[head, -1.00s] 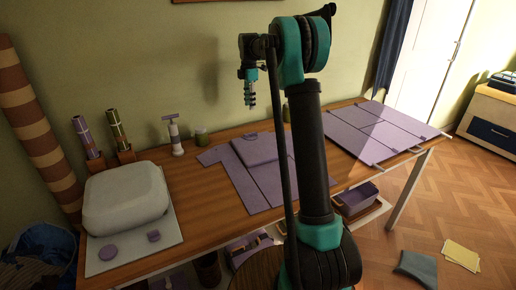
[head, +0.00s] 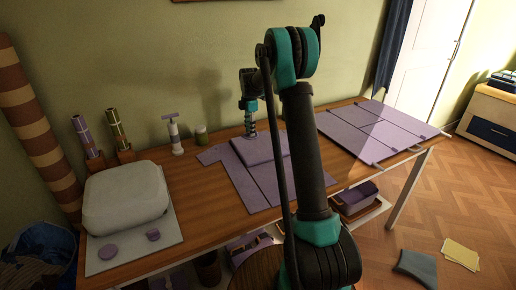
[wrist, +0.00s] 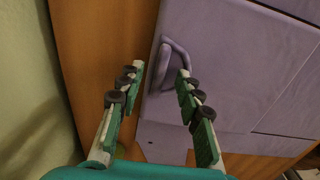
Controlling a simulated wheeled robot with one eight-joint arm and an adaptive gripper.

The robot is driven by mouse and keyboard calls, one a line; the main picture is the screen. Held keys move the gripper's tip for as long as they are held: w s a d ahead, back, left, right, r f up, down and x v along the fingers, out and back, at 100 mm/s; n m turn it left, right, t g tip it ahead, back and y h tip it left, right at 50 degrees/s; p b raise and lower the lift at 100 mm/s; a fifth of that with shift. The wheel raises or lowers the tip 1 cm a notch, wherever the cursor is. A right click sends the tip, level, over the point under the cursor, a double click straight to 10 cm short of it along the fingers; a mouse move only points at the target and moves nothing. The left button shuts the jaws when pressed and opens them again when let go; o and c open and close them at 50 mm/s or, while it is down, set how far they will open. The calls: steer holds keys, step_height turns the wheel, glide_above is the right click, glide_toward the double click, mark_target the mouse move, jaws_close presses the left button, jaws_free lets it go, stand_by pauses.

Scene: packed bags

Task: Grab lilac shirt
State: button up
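The lilac shirt (head: 266,148) is a folded slab with a collar loop at one end. It lies on a flat, shirt-shaped lilac layer (head: 265,185) with seam lines on the table. In the wrist view the shirt (wrist: 215,55) fills the upper right, with its collar in front of my fingers. My gripper (head: 250,134) points down over the shirt's far left edge. In the wrist view my gripper (wrist: 160,72) is open, with the collar's near end between or just beyond the fingertips. I cannot tell whether they touch it.
The wooden table (head: 195,205) has bare wood left of the shirt. A pale rounded bag (head: 125,195) sits on a mat at left. A lilac panelled sheet (head: 370,130) covers the right end.

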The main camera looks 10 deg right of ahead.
steer(key=shift+f, duration=0.4)
steer(key=shift+c, duration=0.2)
jaws_close()
steer(key=shift+r, duration=0.1)
